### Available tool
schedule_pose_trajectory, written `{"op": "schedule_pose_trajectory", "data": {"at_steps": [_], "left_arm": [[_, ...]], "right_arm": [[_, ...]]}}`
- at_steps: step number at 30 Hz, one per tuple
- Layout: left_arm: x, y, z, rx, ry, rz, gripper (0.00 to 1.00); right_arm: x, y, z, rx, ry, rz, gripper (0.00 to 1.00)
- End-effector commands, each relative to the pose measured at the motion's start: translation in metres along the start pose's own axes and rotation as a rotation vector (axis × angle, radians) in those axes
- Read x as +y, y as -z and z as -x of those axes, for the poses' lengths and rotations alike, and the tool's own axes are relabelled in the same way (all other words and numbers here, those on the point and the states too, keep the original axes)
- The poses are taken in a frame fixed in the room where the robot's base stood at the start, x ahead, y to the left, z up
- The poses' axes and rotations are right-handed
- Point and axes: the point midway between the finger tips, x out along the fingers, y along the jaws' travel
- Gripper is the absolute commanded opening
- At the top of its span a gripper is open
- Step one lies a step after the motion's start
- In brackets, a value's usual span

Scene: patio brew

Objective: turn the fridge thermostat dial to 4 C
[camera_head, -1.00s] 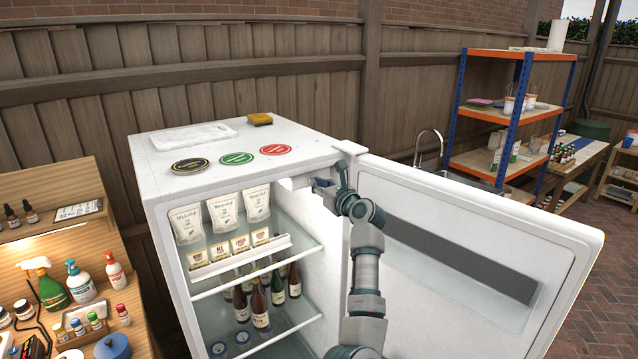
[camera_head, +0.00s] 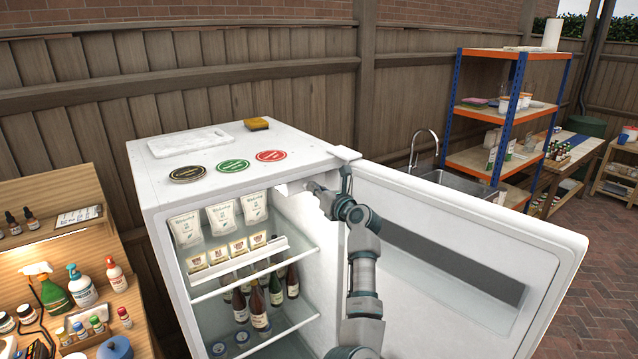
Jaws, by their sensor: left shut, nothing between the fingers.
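The white fridge (camera_head: 165,205) stands open, its door (camera_head: 450,225) swung out to the right. My left gripper (camera_head: 311,187) is shut and empty at the upper right of the fridge's inside, by a small white housing (camera_head: 291,187) under the top edge. The thermostat dial itself cannot be made out; the gripper and the housing cover that spot. I cannot tell whether the fingertips touch it. My right gripper is not in view.
Inside are white pouches (camera_head: 222,217), a shelf tray with small packets, and brown bottles (camera_head: 258,308). Coasters (camera_head: 233,165), a sponge (camera_head: 256,124) and a white board (camera_head: 190,142) lie on top. A bench with spray bottles (camera_head: 54,295) stands left.

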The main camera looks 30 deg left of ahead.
Motion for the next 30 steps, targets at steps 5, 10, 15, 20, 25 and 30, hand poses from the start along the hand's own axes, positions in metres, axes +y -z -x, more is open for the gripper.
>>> {"op": "schedule_pose_trajectory", "data": {"at_steps": [5, 10, 15, 20, 25, 30], "left_arm": [[0.006, -0.004, -0.005, -0.001, -0.008, -0.127, 0.00], [0.006, -0.004, -0.005, -0.001, -0.009, -0.231, 0.00], [0.005, -0.003, -0.005, 0.000, -0.009, -0.302, 0.00], [0.005, -0.002, -0.005, -0.001, -0.009, -0.336, 0.00], [0.005, -0.002, -0.005, -0.001, -0.009, -0.347, 0.00], [0.005, -0.001, -0.005, -0.001, -0.010, -0.347, 0.00]], "right_arm": [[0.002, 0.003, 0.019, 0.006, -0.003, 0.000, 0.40], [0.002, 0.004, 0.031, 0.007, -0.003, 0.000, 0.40], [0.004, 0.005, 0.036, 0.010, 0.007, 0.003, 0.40], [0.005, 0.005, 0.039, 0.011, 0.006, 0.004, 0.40], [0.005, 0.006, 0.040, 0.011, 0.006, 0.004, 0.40], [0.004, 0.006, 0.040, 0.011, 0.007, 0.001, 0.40]]}}
